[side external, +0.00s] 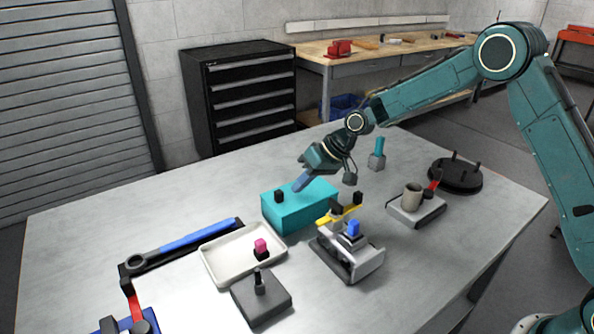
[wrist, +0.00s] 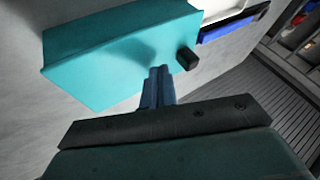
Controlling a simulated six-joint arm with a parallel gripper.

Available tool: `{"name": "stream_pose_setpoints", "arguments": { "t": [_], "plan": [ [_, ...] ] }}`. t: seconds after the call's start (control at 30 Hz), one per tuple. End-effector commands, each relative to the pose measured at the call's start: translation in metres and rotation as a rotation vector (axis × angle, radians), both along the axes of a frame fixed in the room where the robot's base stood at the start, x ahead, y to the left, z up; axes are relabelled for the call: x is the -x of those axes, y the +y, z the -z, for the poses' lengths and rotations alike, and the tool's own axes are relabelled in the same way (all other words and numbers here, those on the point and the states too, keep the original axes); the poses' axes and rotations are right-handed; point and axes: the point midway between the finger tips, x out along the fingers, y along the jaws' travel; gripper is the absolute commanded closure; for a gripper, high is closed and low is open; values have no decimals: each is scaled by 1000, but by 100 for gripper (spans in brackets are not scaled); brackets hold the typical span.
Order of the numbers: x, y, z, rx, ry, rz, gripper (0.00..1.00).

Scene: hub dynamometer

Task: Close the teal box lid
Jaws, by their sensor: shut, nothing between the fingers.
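The teal box (side external: 290,215) stands on the table left of centre in the side view, and it fills the upper part of the wrist view (wrist: 105,60). Its top looks flat and covered, with the lid lying down; I see no open gap. A small black knob (side external: 279,196) is at its left end, and it shows at the right in the wrist view (wrist: 187,59). My gripper (side external: 297,188) has its blue fingers pressed together and empty, close over the box top. The fingers also show in the wrist view (wrist: 160,70). I cannot tell whether they touch the lid.
A white tray (side external: 222,263) with a pink-topped piece is in front of the box. A grey fixture (side external: 360,264) with yellow and blue parts stands at its front right. A blue-handled wrench (side external: 185,243) lies left. Bare table (side external: 130,205) lies behind left.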

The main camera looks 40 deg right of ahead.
Motion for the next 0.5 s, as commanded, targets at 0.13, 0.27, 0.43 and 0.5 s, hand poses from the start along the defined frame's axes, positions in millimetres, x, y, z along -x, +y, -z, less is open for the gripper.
{"name": "stream_pose_setpoints", "arguments": {
  "t": [0.13, 0.27, 0.43, 0.5],
  "plan": [
    [4, -20, -11, 2, -2, 6, 100],
    [13, -31, -30, 2, -2, 7, 100],
    [24, -45, -52, 2, -1, 7, 100],
    [28, -49, -60, 3, 0, 8, 100]
  ]
}}
